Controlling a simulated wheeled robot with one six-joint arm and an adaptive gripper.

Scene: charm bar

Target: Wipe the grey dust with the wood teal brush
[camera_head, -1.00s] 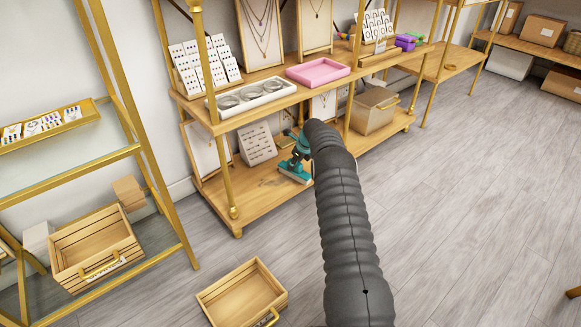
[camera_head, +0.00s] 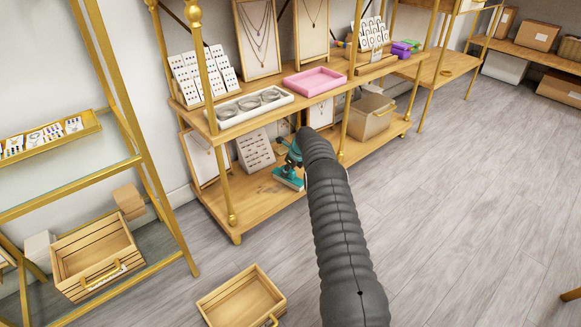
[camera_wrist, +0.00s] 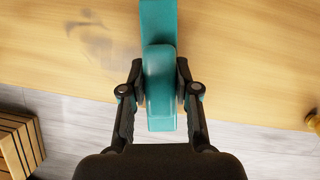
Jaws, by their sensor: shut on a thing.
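The teal brush (camera_wrist: 160,90) is upright in the middle of the wrist view, with its wide head running up the picture. My gripper (camera_wrist: 160,78) is shut on its handle, one finger on each side. In the head view the teal brush (camera_head: 288,179) is at the lower wooden shelf, partly hidden by my arm. Grey dust (camera_wrist: 97,40) shows as a faint smudge on the wood, left of the brush and apart from it. I cannot tell whether the brush touches the shelf.
The lower shelf (camera_head: 228,207) also holds an earring card (camera_head: 255,150) and a storage box (camera_head: 371,118). A gold post (camera_head: 225,185) stands at its front left. The upper shelf carries a pink tray (camera_head: 314,82). A wooden crate (camera_head: 242,300) sits on the floor.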

